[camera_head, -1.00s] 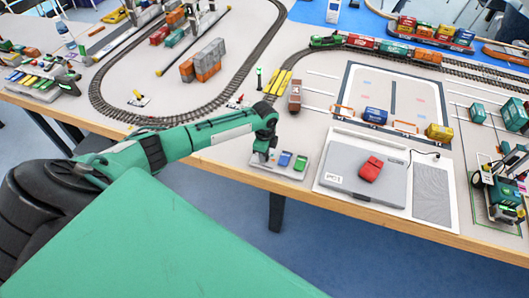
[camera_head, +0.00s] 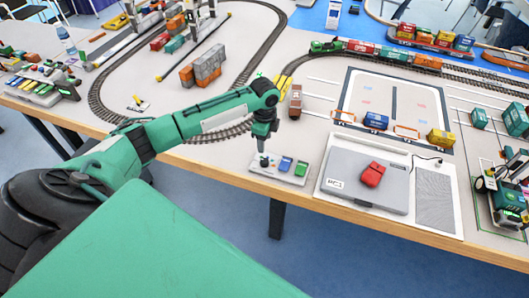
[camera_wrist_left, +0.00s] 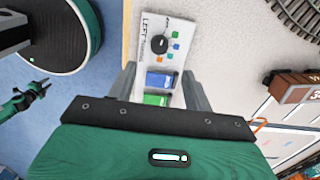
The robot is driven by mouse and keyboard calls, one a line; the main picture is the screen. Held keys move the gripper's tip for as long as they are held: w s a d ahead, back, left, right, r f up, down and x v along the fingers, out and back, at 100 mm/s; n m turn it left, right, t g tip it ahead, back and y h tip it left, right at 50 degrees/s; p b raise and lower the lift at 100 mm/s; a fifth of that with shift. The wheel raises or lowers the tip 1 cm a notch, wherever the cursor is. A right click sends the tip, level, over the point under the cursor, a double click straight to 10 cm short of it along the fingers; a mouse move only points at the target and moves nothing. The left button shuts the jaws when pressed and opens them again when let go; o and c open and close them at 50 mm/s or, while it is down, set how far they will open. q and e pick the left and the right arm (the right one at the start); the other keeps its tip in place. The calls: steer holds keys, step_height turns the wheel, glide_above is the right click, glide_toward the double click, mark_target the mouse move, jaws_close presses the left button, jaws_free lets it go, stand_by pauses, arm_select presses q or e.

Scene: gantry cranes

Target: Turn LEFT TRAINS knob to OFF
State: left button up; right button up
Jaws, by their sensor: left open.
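The LEFT TRAINS panel (camera_head: 279,172) is a small light box at the table's front edge. In the left wrist view its label reads "LEFT" above smaller text. Its black round knob (camera_wrist_left: 159,44) has a light mark and several coloured squares beside it. Below the knob are a blue switch (camera_wrist_left: 160,80) and a green switch (camera_wrist_left: 156,99). My left gripper (camera_head: 263,148) points down over the knob end of the panel. In the wrist view its open fingers (camera_wrist_left: 159,70) lie either side of the panel, with the knob beyond the tips, apart from them. My right gripper is not visible.
Another control panel (camera_head: 40,88) is at far left. Track loops across the table.

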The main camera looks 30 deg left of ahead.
arm_select(q)
step_height(320, 180, up, 4)
steer(key=shift+f, duration=0.1)
stand_by(0.5)
